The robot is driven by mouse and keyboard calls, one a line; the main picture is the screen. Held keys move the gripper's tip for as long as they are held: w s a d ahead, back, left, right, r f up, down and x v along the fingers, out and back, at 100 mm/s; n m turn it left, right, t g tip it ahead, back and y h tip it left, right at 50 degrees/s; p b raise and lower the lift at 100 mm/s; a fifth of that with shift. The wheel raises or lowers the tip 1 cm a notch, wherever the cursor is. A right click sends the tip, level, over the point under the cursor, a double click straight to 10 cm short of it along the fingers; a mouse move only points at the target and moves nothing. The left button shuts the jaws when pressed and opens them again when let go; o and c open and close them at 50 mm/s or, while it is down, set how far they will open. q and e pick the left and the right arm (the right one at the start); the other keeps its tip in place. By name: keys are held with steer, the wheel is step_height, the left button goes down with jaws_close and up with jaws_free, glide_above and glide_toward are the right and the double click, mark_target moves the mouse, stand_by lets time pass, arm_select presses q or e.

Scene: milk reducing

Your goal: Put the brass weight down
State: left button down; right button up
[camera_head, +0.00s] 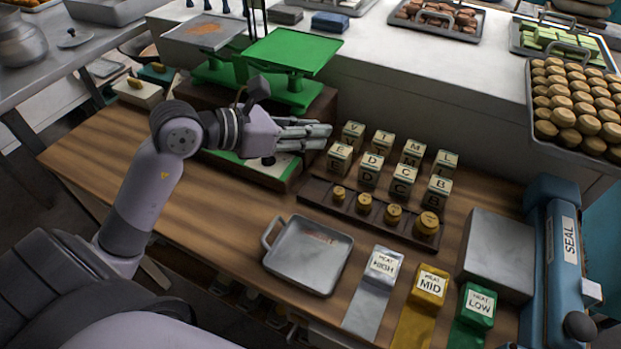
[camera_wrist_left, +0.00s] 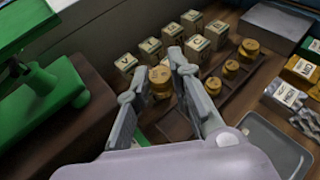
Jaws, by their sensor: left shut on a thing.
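My left gripper (camera_head: 318,134) is shut on a brass weight (camera_wrist_left: 160,76), which shows between its fingertips in the left wrist view (camera_wrist_left: 160,66). In the head view the fingers hide this weight. The gripper is in front of the green scale (camera_head: 293,52), level with the left end of the letter blocks. Below and to its right is a dark wooden rack (camera_head: 313,191) with several brass weights of rising size, from a small one (camera_head: 338,194) at left to a large one (camera_head: 427,224) at right. My right gripper is not in view.
Several letter blocks (camera_head: 370,170) stand behind the rack, close to the gripper. A metal tray (camera_head: 308,256) lies in front. HIGH (camera_head: 383,263), MID (camera_head: 431,283) and LOW (camera_head: 478,305) blocks stand right of it. A blue SEAL machine (camera_head: 553,250) is at right. The wooden tabletop at left is clear.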

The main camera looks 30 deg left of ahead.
arm_select(q)
glide_above(310, 192)
step_height(310, 192, down, 8)
steer(key=shift+r, duration=0.2)
step_height(310, 192, down, 5)
steer(key=shift+r, duration=0.15)
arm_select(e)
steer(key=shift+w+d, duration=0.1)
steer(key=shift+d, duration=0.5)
arm_select(q)
steer(key=shift+f+b, duration=0.45)
steer(key=shift+f, duration=0.25)
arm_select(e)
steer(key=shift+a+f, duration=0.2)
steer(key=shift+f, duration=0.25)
arm_select(q)
steer(key=c, duration=1.8)
jaws_free()
steer(key=o, duration=0.4)
steer(key=shift+c, duration=0.2)
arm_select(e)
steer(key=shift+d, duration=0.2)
